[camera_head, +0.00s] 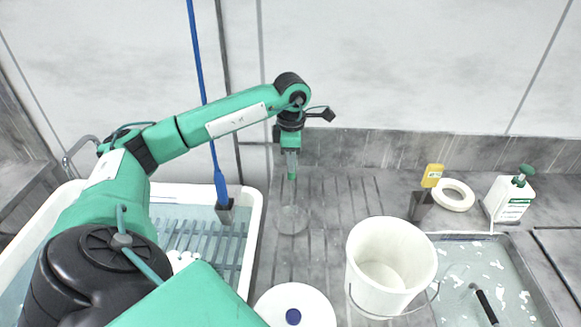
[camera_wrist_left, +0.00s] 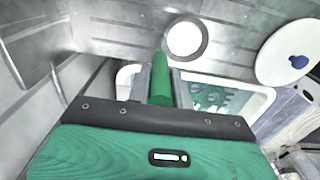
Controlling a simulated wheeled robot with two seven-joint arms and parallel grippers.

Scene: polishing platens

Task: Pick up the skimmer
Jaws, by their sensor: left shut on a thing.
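My left gripper (camera_head: 291,160) points straight down above the grey counter, in the middle of the head view. It is shut on an upright green handle (camera_head: 292,172). The handle also shows between the fingers in the left wrist view (camera_wrist_left: 161,82). A pale, see-through round disc (camera_head: 291,220) shows below the handle; I cannot tell whether the two are joined. A tool with a black handle (camera_head: 486,306) and a faint round end lies at the right basin. I cannot tell for sure which tool is the skimmer. My right gripper is not in view.
A white bucket (camera_head: 362,262) stands right of my left gripper. A white lid with a blue knob (camera_head: 275,303) is in front. A white tray (camera_head: 254,222) with a blue-handled brush (camera_head: 222,190) is on the left. A white bottle (camera_head: 508,202) and a white ring (camera_head: 467,195) stand at the back right.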

